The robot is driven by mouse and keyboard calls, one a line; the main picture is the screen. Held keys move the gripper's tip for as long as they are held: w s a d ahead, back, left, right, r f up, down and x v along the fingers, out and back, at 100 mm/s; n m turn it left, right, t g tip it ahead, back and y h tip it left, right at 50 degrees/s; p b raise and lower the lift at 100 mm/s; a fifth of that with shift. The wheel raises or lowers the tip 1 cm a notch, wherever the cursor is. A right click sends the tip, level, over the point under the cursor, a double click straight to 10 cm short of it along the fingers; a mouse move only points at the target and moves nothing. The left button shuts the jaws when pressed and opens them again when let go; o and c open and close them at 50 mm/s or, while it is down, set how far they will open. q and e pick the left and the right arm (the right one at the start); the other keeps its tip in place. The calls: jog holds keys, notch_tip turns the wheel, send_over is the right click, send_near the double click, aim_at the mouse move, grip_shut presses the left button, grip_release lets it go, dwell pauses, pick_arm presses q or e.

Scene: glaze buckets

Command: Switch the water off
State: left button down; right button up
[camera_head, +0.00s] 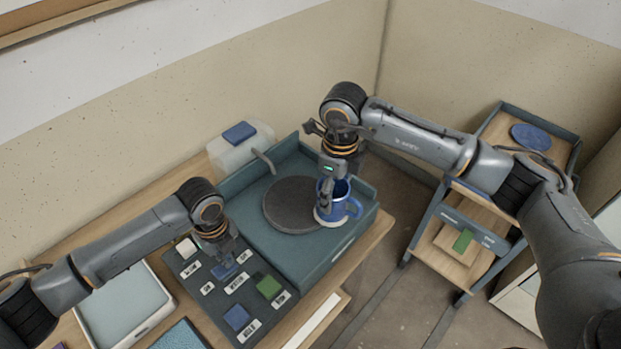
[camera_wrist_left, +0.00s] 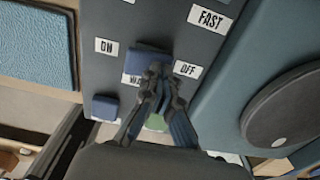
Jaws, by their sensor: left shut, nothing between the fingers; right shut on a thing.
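The dark control panel (camera_head: 207,303) lies in front of the basin with labels and coloured switches. A blue rocker switch (camera_wrist_left: 146,60) sits between labels reading ON and OFF in the left wrist view, above a partly hidden label starting "WA". My left gripper (camera_wrist_left: 158,72) is shut and empty, its fingertips at the switch's right part, toward OFF; contact is hard to tell. In the head view the left gripper (camera_head: 229,265) is over the panel. My right gripper (camera_head: 326,192) is shut on the blue mug (camera_head: 335,208) by the wheel's right edge.
A dark round wheel (camera_head: 290,205) sits in the teal basin (camera_head: 342,250). A curved spout (camera_head: 263,160) comes from the pale tank (camera_head: 240,145). Green (camera_head: 269,287) and blue (camera_head: 237,318) switches are also on the panel. A pale tray (camera_head: 122,305) lies left. A cart (camera_head: 462,228) stands right.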

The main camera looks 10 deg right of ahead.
pick_arm(q)
notch_tip(320, 180, up, 7)
jog(key=p, duration=0.6)
jog(key=shift+f, duration=0.2)
